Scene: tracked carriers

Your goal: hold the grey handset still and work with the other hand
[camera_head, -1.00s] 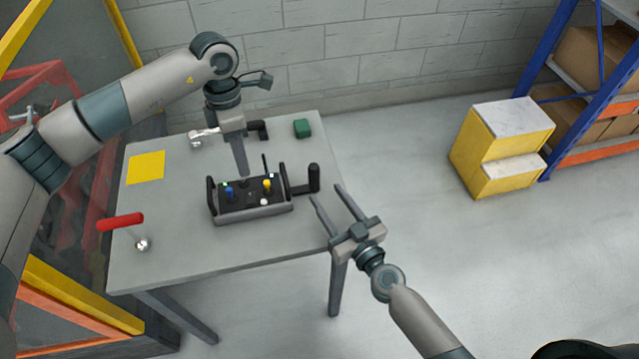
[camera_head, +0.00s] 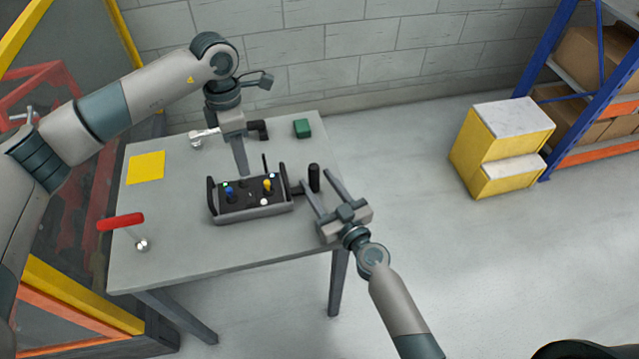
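The grey handset (camera_head: 252,212), a box with a black top, stands on the table. It has a blue knob (camera_head: 230,191), a yellow knob (camera_head: 267,184) and raised black side grips. A black upright handle (camera_head: 314,178) stands off its right side on a short arm. My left gripper (camera_head: 243,172) points down at the handset's back edge. Only one finger shows clearly, and I cannot tell whether it touches the handset. My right gripper (camera_head: 316,178) is open. Its two fingers lie on either side of the black handle in the picture; contact does not show.
The grey table (camera_head: 190,245) also carries a yellow sheet (camera_head: 146,167), a red-handled lever (camera_head: 121,222), a green block (camera_head: 302,128) and a black piece (camera_head: 258,130) beside my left gripper. A yellow step block (camera_head: 500,148) stands on the floor. The table's front is clear.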

